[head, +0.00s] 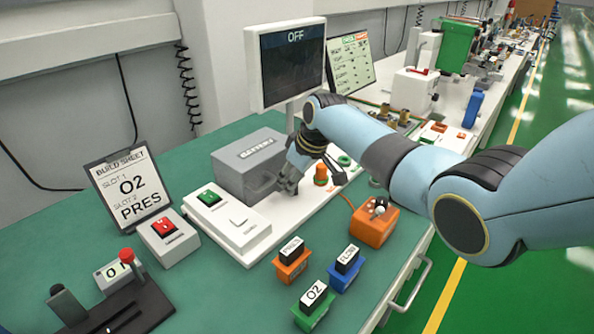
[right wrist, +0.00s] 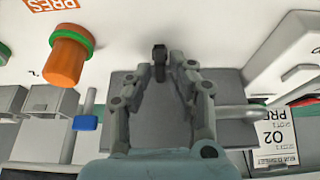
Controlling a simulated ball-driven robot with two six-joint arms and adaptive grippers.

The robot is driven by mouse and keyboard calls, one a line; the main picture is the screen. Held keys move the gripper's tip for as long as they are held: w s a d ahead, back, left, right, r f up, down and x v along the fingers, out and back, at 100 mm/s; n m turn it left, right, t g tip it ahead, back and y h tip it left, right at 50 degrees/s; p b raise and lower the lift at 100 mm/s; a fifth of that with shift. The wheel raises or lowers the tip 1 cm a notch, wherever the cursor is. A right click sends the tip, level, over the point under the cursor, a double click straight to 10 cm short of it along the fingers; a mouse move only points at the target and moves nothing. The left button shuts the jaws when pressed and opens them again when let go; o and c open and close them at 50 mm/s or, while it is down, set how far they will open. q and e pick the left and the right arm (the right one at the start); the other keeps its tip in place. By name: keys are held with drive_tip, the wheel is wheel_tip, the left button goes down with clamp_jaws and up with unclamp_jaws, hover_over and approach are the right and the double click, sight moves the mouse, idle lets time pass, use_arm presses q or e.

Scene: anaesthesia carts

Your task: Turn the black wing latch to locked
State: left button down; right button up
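The black wing latch (right wrist: 159,58) shows in the right wrist view as a small dark upright piece at the edge of the grey battery box (head: 250,165). My right gripper (right wrist: 162,74) is open, with one fingertip on either side of the latch and what looks like a small gap to each. In the head view my right gripper (head: 289,186) points down at the right front of the battery box. There its fingers hide the latch, and I cannot tell which way the wing is turned. My left gripper is not in view.
A screen reading OFF (head: 290,65) stands behind the box. An orange knob (head: 320,174) is close to the right of my gripper. A white panel with a green switch (head: 228,222) lies in front. Orange, blue and green labelled modules (head: 313,305) stand nearer.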

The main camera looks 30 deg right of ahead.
drive_tip(key=v, duration=1.1)
drive_tip(key=shift+r, duration=0.35)
